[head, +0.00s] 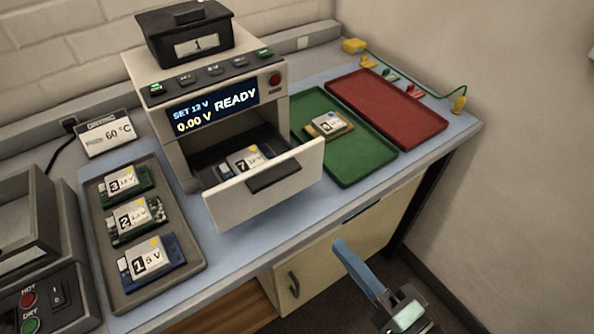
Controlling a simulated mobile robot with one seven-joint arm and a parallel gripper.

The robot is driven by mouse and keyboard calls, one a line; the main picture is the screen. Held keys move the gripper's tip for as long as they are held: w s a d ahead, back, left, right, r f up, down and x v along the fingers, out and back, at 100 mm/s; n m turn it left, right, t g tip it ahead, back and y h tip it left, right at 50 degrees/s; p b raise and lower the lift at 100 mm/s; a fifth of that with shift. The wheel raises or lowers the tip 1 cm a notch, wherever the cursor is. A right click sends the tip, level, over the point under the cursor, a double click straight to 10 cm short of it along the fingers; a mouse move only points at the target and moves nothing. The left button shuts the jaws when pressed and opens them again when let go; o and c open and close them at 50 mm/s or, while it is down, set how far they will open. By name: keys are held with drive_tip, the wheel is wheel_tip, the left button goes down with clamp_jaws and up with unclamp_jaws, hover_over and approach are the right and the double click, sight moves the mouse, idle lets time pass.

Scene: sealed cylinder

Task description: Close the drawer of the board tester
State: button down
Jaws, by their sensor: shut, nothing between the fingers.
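The board tester (150,85) is a pale box on the bench, with a lit display that reads "SET 12 V", "0.00 V" and "READY". Its drawer (235,206) is pulled out toward the front, with a dark handle (274,179) on the pale front panel. A board labelled 7 (243,161) lies in the drawer. My gripper (342,245) is at the lower right, shut and empty, in front of the bench and apart from the drawer front. Its blue fingers point up and left, toward the drawer.
A grey tray (196,245) with boards 3, 2 and 1 is left of the drawer. A green tray (350,165) with one board and a red tray (390,110) are to the right. A black box (187,45) sits on the tester. A cabinet handle (293,284) is below.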

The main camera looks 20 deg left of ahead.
drive_tip(key=p, duration=0.2)
approach(255, 151)
drive_tip(key=v, duration=0.3)
drive_tip(key=shift+s+d+r, duration=0.1)
drive_tip(key=shift+d+r, duration=0.1)
drive_tip(key=b+x, duration=0.4)
drive_tip(key=x, duration=0.9)
drive_tip(key=shift+a, duration=0.2)
drive_tip(key=shift+a+r, duration=0.15)
drive_tip(key=shift+r, duration=0.25)
